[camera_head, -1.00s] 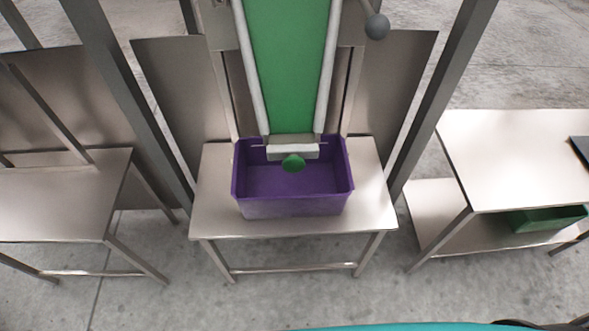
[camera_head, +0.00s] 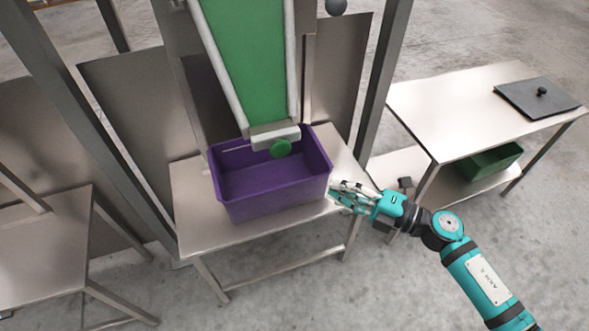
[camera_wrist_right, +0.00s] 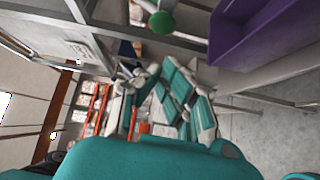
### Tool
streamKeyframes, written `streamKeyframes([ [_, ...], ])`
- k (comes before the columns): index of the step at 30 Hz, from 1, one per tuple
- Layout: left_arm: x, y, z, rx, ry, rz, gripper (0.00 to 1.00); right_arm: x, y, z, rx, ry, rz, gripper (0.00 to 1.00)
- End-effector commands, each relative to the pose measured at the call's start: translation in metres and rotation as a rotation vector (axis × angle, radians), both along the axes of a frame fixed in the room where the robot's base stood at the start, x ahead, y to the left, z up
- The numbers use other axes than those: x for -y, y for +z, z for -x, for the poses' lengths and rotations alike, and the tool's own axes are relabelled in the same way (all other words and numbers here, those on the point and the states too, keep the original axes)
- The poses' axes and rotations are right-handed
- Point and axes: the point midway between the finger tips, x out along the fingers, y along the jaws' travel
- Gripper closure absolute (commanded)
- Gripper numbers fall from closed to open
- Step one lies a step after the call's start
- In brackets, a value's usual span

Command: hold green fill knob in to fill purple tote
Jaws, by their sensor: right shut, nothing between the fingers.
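The green fill knob (camera_head: 281,148) sits on the pale block at the lower end of the green chute (camera_head: 243,62). It also shows at the top of the right wrist view (camera_wrist_right: 162,22). The purple tote (camera_head: 270,208) stands upright on a metal table below the knob, and its inside looks empty. Its side shows in the right wrist view (camera_wrist_right: 262,38). My right gripper (camera_head: 335,191) is shut and empty, by the tote's right front corner, apart from the knob. Whether it touches the tote I cannot tell. My left gripper is not in view.
The metal table (camera_head: 195,215) has bare room left of the tote. Metal posts (camera_head: 385,75) flank the chute. A second table (camera_head: 430,98) at right carries a dark lid (camera_head: 535,97), with a green tote (camera_head: 488,162) on its lower shelf.

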Motion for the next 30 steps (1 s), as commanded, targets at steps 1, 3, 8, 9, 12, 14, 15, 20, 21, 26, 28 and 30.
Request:
streamKeyframes([
  [1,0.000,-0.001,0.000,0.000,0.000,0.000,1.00,-0.004,0.006,0.005,0.026,0.027,0.019,1.00],
  [3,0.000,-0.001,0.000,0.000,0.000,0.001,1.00,-0.007,0.010,0.009,0.046,0.048,0.034,1.00],
  [8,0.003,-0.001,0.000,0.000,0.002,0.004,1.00,-0.008,0.011,0.010,0.052,0.055,0.039,1.00],
  [9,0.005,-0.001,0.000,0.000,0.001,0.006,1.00,-0.008,0.011,0.010,0.051,0.055,0.038,1.00],
  [12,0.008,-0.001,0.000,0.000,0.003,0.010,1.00,-0.008,0.011,0.010,0.051,0.054,0.037,1.00],
  [14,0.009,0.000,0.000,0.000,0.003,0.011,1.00,-0.009,0.012,0.009,0.050,0.053,0.037,1.00],
  [15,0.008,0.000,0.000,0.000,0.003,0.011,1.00,-0.010,0.012,0.009,0.050,0.053,0.036,1.00],
  [20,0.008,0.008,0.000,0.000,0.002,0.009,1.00,-0.025,0.015,0.001,0.051,0.052,0.033,1.00],
  [21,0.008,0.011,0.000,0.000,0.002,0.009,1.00,-0.032,0.015,-0.002,0.052,0.054,0.033,1.00],
  [26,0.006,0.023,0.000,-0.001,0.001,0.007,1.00,-0.063,0.017,-0.018,0.051,0.052,0.031,1.00],
  [28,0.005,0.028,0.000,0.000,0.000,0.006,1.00,-0.076,0.016,-0.025,0.050,0.052,0.031,1.00],
  [30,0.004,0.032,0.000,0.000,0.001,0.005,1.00,-0.089,0.015,-0.032,0.050,0.052,0.032,1.00],
])
